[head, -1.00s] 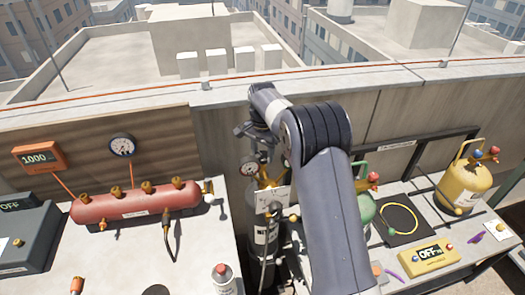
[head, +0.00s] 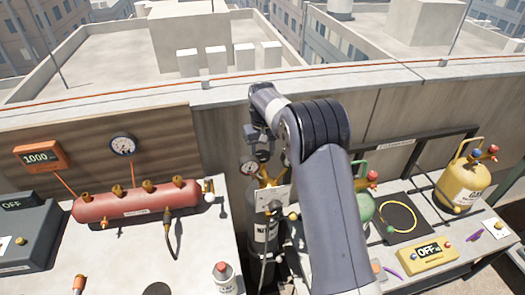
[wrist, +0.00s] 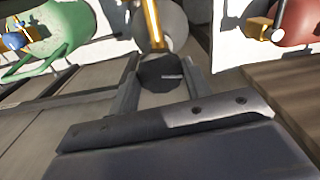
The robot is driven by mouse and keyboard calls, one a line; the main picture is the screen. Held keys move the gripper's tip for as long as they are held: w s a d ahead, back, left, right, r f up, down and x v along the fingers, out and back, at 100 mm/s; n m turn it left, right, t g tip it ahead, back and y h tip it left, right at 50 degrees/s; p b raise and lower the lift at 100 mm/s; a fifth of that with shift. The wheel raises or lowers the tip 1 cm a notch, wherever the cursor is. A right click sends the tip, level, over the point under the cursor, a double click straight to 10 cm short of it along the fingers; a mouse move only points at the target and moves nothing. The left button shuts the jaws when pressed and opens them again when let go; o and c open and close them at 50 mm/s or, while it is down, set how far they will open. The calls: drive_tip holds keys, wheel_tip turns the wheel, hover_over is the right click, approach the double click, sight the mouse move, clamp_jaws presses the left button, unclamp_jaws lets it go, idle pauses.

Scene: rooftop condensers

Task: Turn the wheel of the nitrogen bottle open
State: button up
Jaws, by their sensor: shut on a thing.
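The nitrogen bottle (head: 264,234) is a grey cylinder with a white label, standing upright in the gap between the two benches. A small dial gauge (head: 249,168) and brass fittings sit at its top. My gripper (head: 259,148) is over the top of the bottle, pointing down. In the wrist view, the dark, many-sided wheel (wrist: 158,73) lies between the two fingers of my gripper (wrist: 161,70), which are shut on it. A pale mark shows on the wheel's face. In the head view the wheel is mostly hidden by my gripper.
A red manifold (head: 140,203) with brass valves lies on the left bench. A green bottle (head: 361,208) stands right of the nitrogen bottle, partly behind my arm. The parapet wall (head: 225,150) is close behind.

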drive_tip(key=n, duration=0.5)
drive_tip(key=shift+n, duration=0.3)
drive_tip(key=n, duration=0.9)
drive_tip(key=shift+n, duration=0.4)
drive_tip(key=n, duration=0.4)
drive_tip(key=shift+n, duration=0.3)
drive_tip(key=o, duration=1)
drive_tip(key=shift+r, duration=0.1)
